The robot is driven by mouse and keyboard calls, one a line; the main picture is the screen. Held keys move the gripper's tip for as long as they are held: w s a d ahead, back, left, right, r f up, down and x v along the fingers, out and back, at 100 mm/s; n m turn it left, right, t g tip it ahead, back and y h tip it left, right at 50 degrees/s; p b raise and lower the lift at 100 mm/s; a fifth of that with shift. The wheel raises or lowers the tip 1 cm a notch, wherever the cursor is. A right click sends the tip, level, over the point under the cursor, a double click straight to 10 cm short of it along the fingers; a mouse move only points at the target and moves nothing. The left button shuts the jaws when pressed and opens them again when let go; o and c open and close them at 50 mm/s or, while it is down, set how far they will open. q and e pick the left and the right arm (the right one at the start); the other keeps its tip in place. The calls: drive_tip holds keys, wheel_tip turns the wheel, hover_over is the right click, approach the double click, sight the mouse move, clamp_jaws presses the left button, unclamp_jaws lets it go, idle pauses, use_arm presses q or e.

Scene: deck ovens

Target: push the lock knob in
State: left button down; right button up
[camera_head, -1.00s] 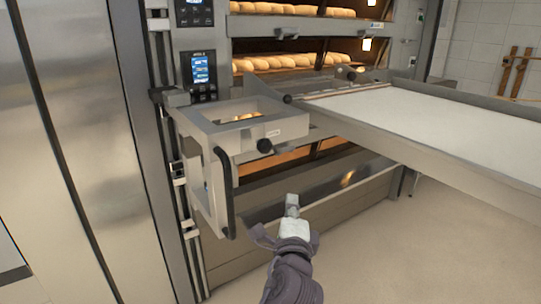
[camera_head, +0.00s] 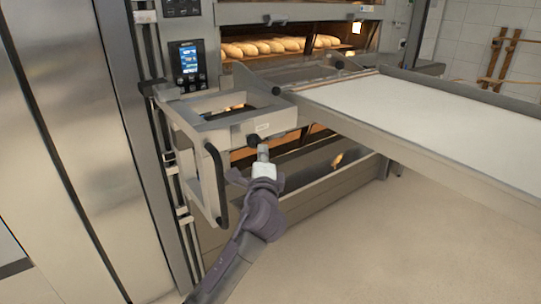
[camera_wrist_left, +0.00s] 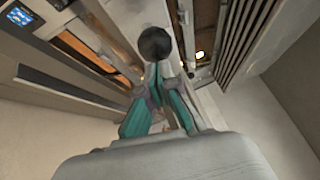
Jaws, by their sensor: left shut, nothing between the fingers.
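The lock knob (camera_head: 253,140) is a black round knob on the front of the pale metal carriage frame, beside a small label. In the left wrist view the knob (camera_wrist_left: 154,43) is a dark ball just beyond my fingertips. My left gripper (camera_head: 262,150) is shut and empty, pointing up at the knob from just below in the head view. Its teal-padded fingers (camera_wrist_left: 160,85) also show in the left wrist view. I cannot tell whether the tips touch the knob. My right gripper is not in view.
A black curved handle (camera_head: 217,185) stands left of my gripper. The long loader with a white belt (camera_head: 430,125) extends to the right. Deck ovens with loaves (camera_head: 280,46) are behind. Floor (camera_head: 400,255) is clear at lower right.

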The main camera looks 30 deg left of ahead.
sight(255, 147)
use_arm(q)
drive_tip(key=shift+a, duration=0.15)
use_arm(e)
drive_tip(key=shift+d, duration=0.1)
use_arm(q)
drive_tip(key=shift+w, duration=0.1)
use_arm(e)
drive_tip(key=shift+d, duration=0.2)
use_arm(q)
drive_tip(key=shift+w+a, duration=0.25)
drive_tip(key=shift+a, duration=0.35)
drive_tip(key=shift+w+a, duration=0.2)
drive_tip(key=shift+a, duration=0.4)
drive_tip(key=shift+a+r, duration=0.1)
drive_tip(key=shift+r, duration=0.05)
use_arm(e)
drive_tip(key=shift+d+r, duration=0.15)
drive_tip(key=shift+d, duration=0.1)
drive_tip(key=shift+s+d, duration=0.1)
